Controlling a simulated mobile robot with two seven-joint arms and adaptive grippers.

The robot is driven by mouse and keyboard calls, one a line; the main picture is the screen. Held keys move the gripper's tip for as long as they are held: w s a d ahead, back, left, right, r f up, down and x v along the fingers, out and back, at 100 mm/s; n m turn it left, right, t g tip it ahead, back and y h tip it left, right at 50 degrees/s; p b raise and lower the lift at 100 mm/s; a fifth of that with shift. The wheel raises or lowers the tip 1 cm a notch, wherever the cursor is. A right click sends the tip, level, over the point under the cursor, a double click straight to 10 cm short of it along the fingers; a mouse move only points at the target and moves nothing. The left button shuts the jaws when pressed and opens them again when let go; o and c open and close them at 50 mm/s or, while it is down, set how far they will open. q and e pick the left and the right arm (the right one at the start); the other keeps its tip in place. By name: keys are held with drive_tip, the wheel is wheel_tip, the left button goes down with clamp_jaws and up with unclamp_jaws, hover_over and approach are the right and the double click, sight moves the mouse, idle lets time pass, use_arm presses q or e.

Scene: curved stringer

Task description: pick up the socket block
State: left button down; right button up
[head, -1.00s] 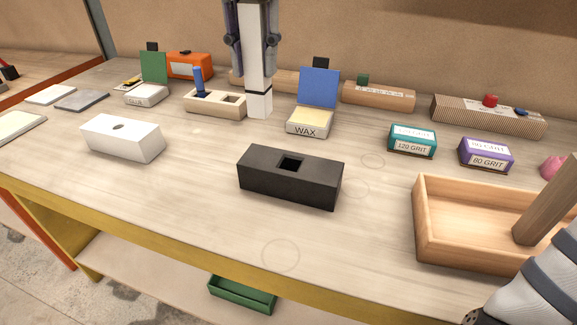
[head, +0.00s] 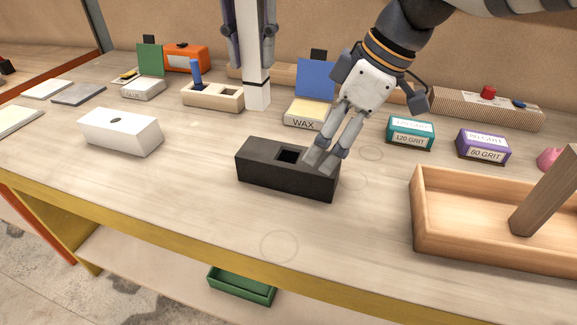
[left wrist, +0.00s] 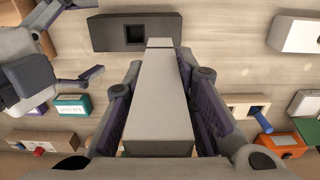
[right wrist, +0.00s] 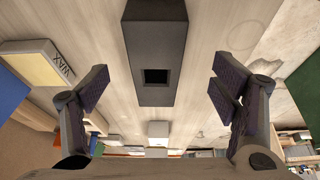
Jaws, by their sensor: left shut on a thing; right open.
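The socket block, a black block with a square hole (head: 262,172), lies on the bench at the centre of the head view. It also shows in the right wrist view (right wrist: 155,40) and at the top of the left wrist view (left wrist: 110,33). My right gripper (head: 322,158) is over the block's right end. In the right wrist view its open fingers are spread to either side of the block, with nothing between them. My left gripper (head: 250,42) is shut on a white square post (left wrist: 160,105) with a dark band, held upright behind the block.
A white block with a round hole (head: 121,131) lies to the left. A wax tin (head: 303,117) is behind the black block. Grit boxes, teal (head: 410,133) and purple (head: 483,146), and a wooden tray (head: 425,240) stand right. The bench front is clear.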

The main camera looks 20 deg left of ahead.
sight(310, 168)
drive_tip(key=x, duration=0.8)
drive_tip(key=shift+w+d+f, duration=0.1)
drive_tip(key=shift+w+f, duration=0.25)
drive_tip(key=shift+f, duration=0.05)
drive_tip(key=shift+c, duration=0.6)
drive_tip(key=c, duration=1.4)
drive_tip(key=shift+r, duration=0.1)
wheel_tip(310, 168, up, 3)
drive_tip(key=shift+r, duration=0.15)
drive_tip(key=shift+s+r, duration=0.15)
drive_tip(key=shift+s, duration=0.45)
drive_tip(key=s, duration=1.6)
drive_tip(key=shift+s+a, duration=0.3)
drive_tip(key=shift+s, duration=0.1)
